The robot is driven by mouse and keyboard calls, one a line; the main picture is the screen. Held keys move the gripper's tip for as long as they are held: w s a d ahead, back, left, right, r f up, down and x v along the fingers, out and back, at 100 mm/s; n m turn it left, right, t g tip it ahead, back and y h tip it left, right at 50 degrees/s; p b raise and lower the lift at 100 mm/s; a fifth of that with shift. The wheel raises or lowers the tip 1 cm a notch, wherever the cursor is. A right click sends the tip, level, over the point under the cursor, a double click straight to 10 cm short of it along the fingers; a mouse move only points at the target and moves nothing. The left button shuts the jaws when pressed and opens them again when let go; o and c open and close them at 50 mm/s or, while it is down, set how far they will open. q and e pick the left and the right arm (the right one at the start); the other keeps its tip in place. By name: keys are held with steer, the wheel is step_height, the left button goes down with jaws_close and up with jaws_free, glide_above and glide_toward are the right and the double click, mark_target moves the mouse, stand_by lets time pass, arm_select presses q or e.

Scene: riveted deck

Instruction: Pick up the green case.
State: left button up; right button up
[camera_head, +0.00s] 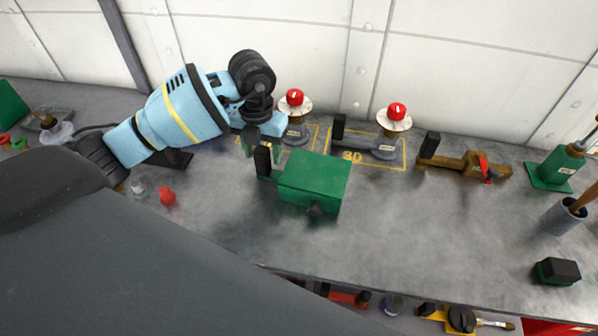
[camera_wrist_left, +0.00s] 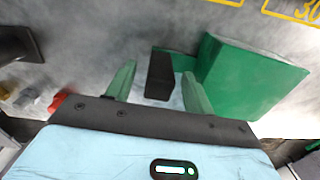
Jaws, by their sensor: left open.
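The green case (camera_head: 316,178) sits on the grey deck near the middle of the head view. It is a box with a black upright handle (camera_head: 263,161) on its left side and a dark knob on its front. My left gripper (camera_head: 262,150) is open above that handle. In the left wrist view, the green case (camera_wrist_left: 250,75) is at the right, and the black handle (camera_wrist_left: 160,74) shows between the two green fingers of my left gripper (camera_wrist_left: 158,72). I cannot tell whether the fingers touch it. My right gripper is not in view.
Two red-knobbed devices (camera_head: 295,98) (camera_head: 397,112) stand behind the case by yellow markings. A brass-coloured tool (camera_head: 467,165) and a green stand (camera_head: 555,170) are to the right. A red piece (camera_head: 167,196) lies to the left.

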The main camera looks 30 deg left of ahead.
arm_select(q)
step_height(320, 180, down, 3)
steer(key=shift+w+f, duration=0.1)
jaws_close()
stand_by(0.4)
